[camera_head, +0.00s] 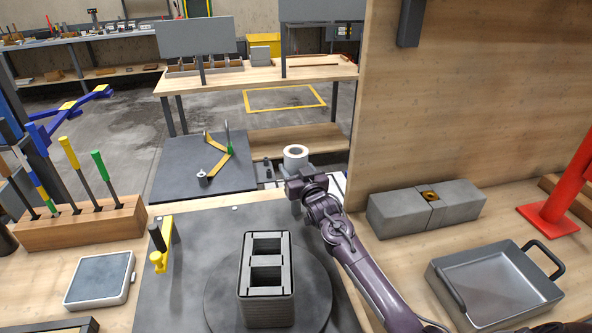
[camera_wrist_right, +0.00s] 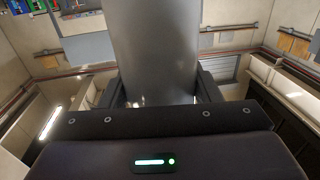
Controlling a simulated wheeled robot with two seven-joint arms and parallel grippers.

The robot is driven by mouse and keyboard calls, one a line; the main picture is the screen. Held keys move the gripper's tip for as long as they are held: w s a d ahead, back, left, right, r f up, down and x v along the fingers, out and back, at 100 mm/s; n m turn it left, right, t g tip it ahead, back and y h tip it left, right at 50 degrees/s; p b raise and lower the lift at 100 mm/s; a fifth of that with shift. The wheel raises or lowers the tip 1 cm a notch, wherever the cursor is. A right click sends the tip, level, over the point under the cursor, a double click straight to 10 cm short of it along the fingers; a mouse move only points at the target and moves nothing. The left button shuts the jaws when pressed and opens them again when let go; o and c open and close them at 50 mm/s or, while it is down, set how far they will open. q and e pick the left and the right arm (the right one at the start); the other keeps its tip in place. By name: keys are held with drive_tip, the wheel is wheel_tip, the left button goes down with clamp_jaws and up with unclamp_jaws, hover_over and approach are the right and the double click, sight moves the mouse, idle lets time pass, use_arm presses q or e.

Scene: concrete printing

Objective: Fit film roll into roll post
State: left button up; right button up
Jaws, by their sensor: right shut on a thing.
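The film roll (camera_head: 295,157) is a pale, upright cylinder with a tan core at its top end. My right gripper (camera_head: 296,180) is shut on it, at the far side of the dark work plate. In the right wrist view, the roll (camera_wrist_right: 158,50) is a large grey cylinder between the two fingers (camera_wrist_right: 158,92). I cannot make out the roll post for certain; small dark uprights (camera_head: 266,168) stand just left of the roll, and the area beneath the roll is partly hidden by my gripper. My left gripper is not in view.
A grey slotted block (camera_head: 267,308) stands on the round plate in front. A dark mat (camera_head: 175,165) with a yellow-and-green tool lies left of the roll. A wooden panel (camera_head: 480,90) rises at right, with grey blocks (camera_head: 390,213) and a metal tray (camera_head: 500,285) before it.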

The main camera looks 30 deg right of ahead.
sight(296, 153)
drive_tip(key=shift+r+p, duration=2.05)
drive_tip(key=shift+r, duration=0.65)
drive_tip(key=shift+f, duration=0.15)
wheel_tip(296, 153, down, 12)
drive_tip(key=b, duration=0.9)
idle(1.9)
drive_tip(key=shift+s+f, duration=0.1)
drive_tip(key=shift+f, duration=0.05)
drive_tip(key=shift+r+p, duration=5.3)
drive_tip(key=shift+r, duration=1)
